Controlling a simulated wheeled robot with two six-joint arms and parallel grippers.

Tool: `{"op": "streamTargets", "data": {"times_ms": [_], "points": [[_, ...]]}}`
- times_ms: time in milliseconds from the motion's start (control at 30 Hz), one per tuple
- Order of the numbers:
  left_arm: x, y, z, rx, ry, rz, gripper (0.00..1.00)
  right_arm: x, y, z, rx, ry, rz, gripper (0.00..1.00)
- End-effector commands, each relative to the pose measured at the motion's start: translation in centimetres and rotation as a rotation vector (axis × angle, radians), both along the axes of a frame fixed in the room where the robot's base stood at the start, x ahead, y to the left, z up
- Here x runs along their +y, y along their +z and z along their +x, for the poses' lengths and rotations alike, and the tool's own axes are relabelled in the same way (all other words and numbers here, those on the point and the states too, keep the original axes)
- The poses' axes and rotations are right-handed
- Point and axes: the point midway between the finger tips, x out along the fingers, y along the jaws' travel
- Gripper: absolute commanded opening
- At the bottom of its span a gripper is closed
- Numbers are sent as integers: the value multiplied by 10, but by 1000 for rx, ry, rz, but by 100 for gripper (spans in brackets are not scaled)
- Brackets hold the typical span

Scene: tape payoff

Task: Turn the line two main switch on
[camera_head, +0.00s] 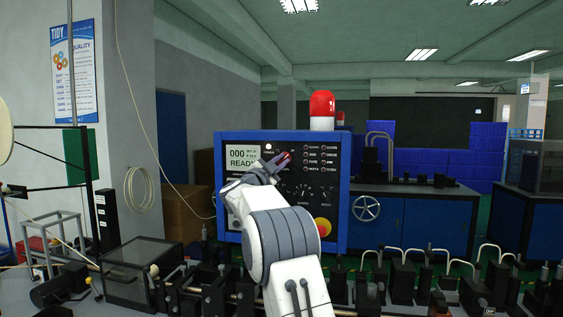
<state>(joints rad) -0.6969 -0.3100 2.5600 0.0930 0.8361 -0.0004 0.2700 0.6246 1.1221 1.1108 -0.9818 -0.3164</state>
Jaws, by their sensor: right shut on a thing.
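A blue-framed control cabinet (342,190) stands in the middle of the head view with a dark panel. The panel has a display (241,163) reading READY, rows of small labelled buttons or lamps, knobs and a yellow-and-red stop button (323,227). My right gripper (284,158) reaches up to the upper middle of the panel. It is shut on a small red-tipped part (287,154), which looks like the main switch. My fingers and arm hide most of that part and the lower left of the panel. My left gripper is not in view.
A red beacon (322,104) stands on top of the cabinet. Black machine fixtures with bent rods line the bench in front of it. A dark clear-topped box (142,270) sits at left. A workbench with a handwheel (366,208) stands at right.

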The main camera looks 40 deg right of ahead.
Motion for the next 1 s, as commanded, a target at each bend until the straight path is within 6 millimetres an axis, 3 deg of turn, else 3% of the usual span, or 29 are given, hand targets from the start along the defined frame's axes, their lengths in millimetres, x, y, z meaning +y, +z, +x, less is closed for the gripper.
{"op": "streamTargets", "data": {"times_ms": [233,267,300,333,700,1000], "points": [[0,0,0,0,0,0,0,1,1,1,-2,4,1,0],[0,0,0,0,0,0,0,1,1,1,-2,4,1,26],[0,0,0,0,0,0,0,1,1,1,-2,4,1,41],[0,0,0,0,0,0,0,1,1,1,-2,4,1,44],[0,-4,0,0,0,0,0,4,-2,-2,-2,3,0,44],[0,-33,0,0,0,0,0,51,-19,-22,-2,6,0,44]]}}
